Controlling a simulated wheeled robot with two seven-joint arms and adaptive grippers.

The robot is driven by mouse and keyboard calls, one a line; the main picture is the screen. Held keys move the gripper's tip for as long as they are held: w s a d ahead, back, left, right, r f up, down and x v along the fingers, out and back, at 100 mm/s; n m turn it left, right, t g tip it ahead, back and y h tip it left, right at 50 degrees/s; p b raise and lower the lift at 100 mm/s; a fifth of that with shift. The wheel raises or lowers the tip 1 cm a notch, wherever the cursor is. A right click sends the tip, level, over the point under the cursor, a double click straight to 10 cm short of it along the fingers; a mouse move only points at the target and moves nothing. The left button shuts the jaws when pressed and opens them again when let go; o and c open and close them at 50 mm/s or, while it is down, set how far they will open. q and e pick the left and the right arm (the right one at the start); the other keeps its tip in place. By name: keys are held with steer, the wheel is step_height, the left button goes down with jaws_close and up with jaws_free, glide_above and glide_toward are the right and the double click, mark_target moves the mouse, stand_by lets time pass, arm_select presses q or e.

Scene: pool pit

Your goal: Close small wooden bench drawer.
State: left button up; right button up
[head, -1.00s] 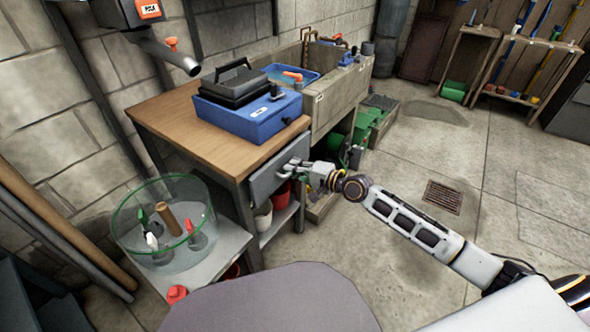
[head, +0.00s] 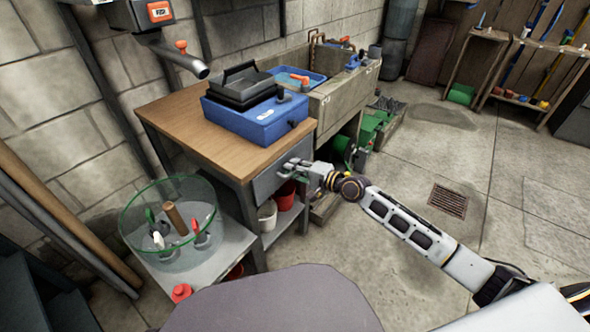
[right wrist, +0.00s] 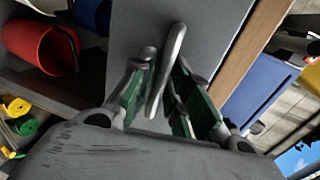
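The small wooden bench (head: 205,135) has a wooden top and grey legs. Its grey drawer front (head: 268,183) sits under the top's right edge and looks nearly flush with it. My right gripper (head: 308,168) is at the drawer's metal handle. The right wrist view shows the handle (right wrist: 172,55) standing between the two green-padded fingers of my right gripper (right wrist: 160,85), which are apart around it. I cannot tell whether either finger touches it. The grey drawer face (right wrist: 212,35) lies just beyond the fingertips. My left gripper is not in view.
Red and white buckets (head: 267,213) are on the shelf below. A glass bowl (head: 135,235) stands at the left. A stone sink (head: 345,92) is behind; the right floor is open.

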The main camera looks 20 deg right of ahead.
steer(key=shift+s+d, duration=0.1)
stand_by(0.3)
steer(key=v, duration=1.1)
steer(key=shift+s+d, duration=0.2)
steer(key=shift+s, duration=0.1)
stand_by(0.4)
steer(key=shift+s+d, duration=0.1)
stand_by(0.6)
